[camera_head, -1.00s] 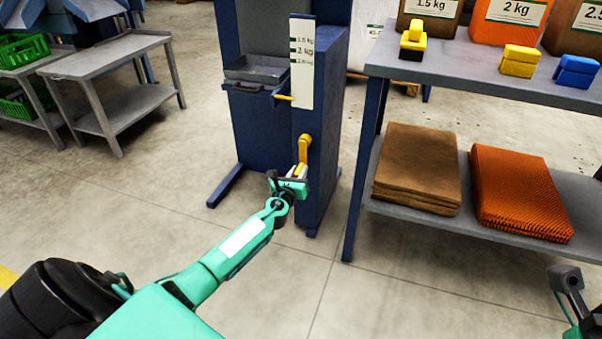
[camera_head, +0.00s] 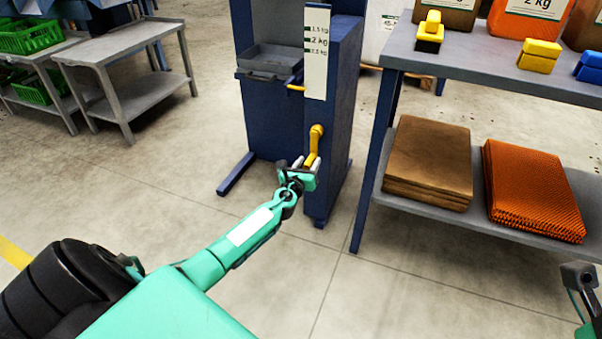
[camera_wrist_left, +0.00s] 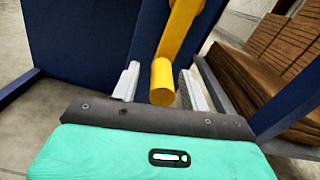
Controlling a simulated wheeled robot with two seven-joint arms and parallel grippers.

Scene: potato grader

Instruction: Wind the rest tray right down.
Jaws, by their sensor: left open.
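The rest tray (camera_head: 270,62) is a grey shelf in the blue machine (camera_head: 264,115). A white scale plate (camera_head: 317,70) marked in kg stands beside it, with a yellow pointer (camera_head: 296,87) at its left edge, below the 2 kg mark. A yellow crank (camera_head: 315,142) hangs on the machine's side column, its handle end low. My left gripper (camera_head: 307,165) is at the handle. In the left wrist view the yellow handle (camera_wrist_left: 163,82) stands between the two open fingers, with gaps on both sides. My right gripper (camera_head: 578,275) shows only partly at the right edge.
A grey bench (camera_head: 450,75) on the right carries sacks and yellow and blue blocks. Its lower shelf (camera_head: 400,200) holds brown and orange sack stacks. Grey tables (camera_head: 125,52) with green crates stand at the left. The floor in front of the machine is clear.

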